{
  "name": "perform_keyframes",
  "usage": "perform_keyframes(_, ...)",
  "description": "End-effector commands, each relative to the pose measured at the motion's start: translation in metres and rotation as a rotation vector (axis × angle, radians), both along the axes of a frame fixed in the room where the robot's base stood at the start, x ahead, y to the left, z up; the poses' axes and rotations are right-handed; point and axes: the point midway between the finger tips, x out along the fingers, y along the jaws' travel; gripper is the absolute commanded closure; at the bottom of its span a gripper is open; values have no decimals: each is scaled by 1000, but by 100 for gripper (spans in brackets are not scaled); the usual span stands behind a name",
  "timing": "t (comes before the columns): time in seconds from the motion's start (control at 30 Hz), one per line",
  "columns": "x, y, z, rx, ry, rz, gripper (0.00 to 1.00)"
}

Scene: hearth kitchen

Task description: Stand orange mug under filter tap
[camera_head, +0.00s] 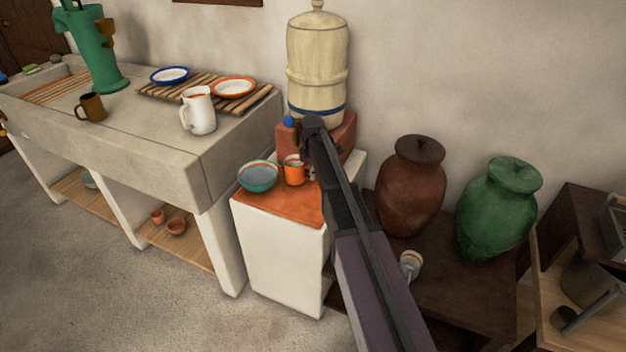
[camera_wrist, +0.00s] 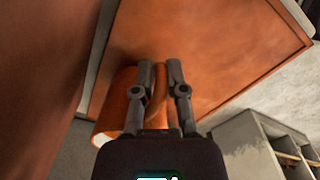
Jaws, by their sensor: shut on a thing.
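The orange mug (camera_head: 293,172) is upright over the orange tiled top of the white stand, at the foot of the filter's red-brown block. It also shows in the wrist view (camera_wrist: 115,102). I cannot tell whether its base touches the top. The cream water filter (camera_head: 317,70) with a blue band stands on the block. Its blue-handled tap (camera_head: 289,121) is above the mug, with the spout partly hidden by my arm. My gripper (camera_wrist: 161,70) is shut on the mug's handle, from the mug's right side in the head view.
A teal bowl (camera_head: 257,176) stands close left of the mug. A stone sink counter (camera_head: 150,140) with a white jug (camera_head: 198,110) lies further left. Brown (camera_head: 410,185) and green (camera_head: 497,207) jars and a small white cup (camera_head: 411,264) stand on the dark bench at right.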

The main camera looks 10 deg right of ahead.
Motion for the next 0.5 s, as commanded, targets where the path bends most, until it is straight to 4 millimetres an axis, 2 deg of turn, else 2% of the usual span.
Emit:
perform_keyframes(0.03,0,0,-7,0,0,0,100)
perform_keyframes(0.13,0,0,-10,0,0,0,100)
perform_keyframes(0.5,0,-1,-10,0,0,-1,100)
